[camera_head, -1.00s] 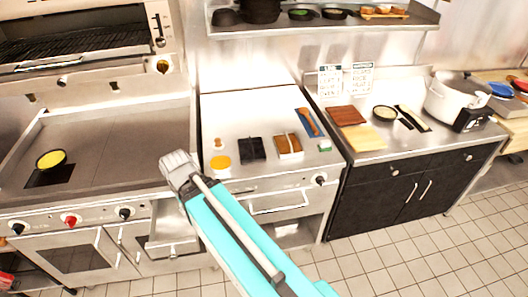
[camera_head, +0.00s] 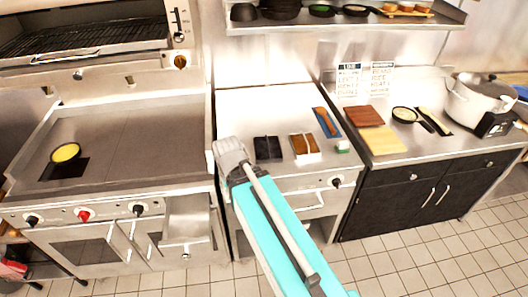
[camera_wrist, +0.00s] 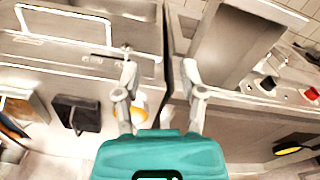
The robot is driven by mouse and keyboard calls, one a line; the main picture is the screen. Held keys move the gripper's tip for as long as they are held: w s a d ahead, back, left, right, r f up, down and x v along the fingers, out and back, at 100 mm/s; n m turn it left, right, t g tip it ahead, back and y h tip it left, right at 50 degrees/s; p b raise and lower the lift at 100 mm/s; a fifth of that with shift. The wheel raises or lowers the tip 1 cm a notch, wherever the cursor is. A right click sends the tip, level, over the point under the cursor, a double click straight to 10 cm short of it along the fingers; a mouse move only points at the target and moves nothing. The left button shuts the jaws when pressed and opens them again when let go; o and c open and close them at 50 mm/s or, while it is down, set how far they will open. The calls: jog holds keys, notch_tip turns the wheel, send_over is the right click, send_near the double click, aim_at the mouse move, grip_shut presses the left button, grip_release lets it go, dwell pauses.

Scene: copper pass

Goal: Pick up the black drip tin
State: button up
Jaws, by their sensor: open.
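The black drip tin (camera_head: 267,149) lies on the steel middle counter, left of a tin with brown contents (camera_head: 304,146). It also shows in the wrist view (camera_wrist: 77,114), left of my gripper. My gripper (camera_head: 228,150) is left of the black tin in the head view, apart from it. In the wrist view my gripper (camera_wrist: 160,68) has its two fingers spread with nothing held between them. A dish with orange-yellow contents (camera_wrist: 139,108) shows partly behind the left finger; my gripper hides it in the head view.
A blue mat (camera_head: 326,122) with a wooden-handled tool and a small green-and-white item (camera_head: 342,147) lie right of the tins. A griddle (camera_head: 130,140) with a yellow-filled pan (camera_head: 66,153) is at left. A shelf (camera_head: 350,22) hangs above the back.

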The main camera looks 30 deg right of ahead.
jog(key=w+d+h+b, duration=0.3)
jog(key=w+d, duration=0.1)
jog(key=w, duration=0.4)
jog(key=w+d+f+m+t+h+b, duration=0.1)
jog(key=w+d+h+b, duration=0.2)
jog(key=w, duration=0.5)
jog(key=w+d+h+b, duration=0.4)
jog(key=w+d+h, duration=0.1)
jog(key=w, duration=0.4)
jog(key=shift+x, duration=0.75)
jog(key=shift+w+d+r+h, duration=0.2)
jog(key=shift+w+r+h, duration=0.2)
jog(key=shift+w+r, duration=0.05)
jog(key=shift+d+f, duration=0.1)
